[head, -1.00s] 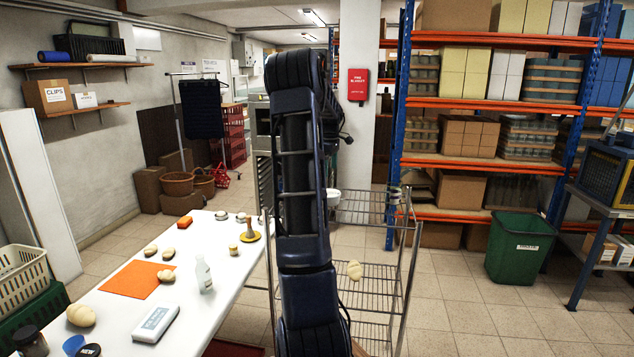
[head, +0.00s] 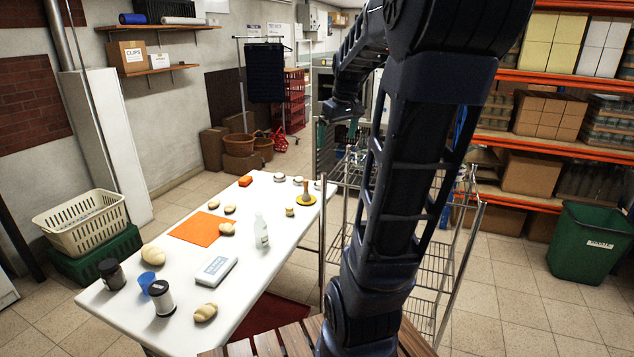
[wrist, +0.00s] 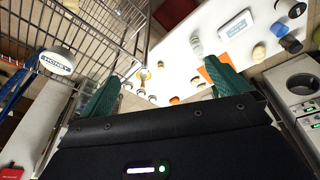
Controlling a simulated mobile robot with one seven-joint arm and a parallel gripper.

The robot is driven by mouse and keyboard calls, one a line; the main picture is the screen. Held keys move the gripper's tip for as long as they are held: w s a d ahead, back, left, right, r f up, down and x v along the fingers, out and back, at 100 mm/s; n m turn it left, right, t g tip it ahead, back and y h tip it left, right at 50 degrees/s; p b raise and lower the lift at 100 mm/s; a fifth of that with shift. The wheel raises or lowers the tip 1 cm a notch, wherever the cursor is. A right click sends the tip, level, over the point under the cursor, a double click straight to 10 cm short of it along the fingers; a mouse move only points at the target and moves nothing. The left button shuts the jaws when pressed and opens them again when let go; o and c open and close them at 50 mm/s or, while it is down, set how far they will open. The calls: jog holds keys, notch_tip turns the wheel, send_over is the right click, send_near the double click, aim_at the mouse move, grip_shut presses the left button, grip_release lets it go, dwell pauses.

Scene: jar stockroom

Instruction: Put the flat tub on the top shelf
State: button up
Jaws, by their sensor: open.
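Several low, round, pale-topped containers stand at the far end of the white table; the flat tub (head: 280,177) seems to be one of them, but I cannot tell which. They are tiny in the wrist view. The wire rack (head: 437,247) stands right of the table, partly hidden by my arm; its top shelf is mostly covered. My gripper (head: 337,130) hangs high near the table's far end and the rack. In the wrist view its two green fingers (wrist: 160,88) are wide apart with nothing between them.
On the table (head: 150,300) are an orange mat (head: 200,229), a clear bottle (head: 261,231), a scale (head: 214,270), dark jars and several potato-like lumps. A HONEY-labelled jar (wrist: 58,62) appears by the rack. A green bin (head: 588,245) stands right.

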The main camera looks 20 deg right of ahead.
jog(key=s+a+f+m+t, duration=0.1)
jog(key=s+a+f, duration=0.1)
jog(key=s+a, duration=0.5)
jog(key=s+a+f+m, duration=0.1)
jog(key=s+a+f, duration=0.2)
jog(key=s+a, duration=0.3)
jog(key=s, duration=0.3)
jog(key=shift+s+a+f+m+t, duration=0.3)
jog(key=shift+s+a+m+t, duration=0.05)
jog(key=shift+m+t, duration=0.05)
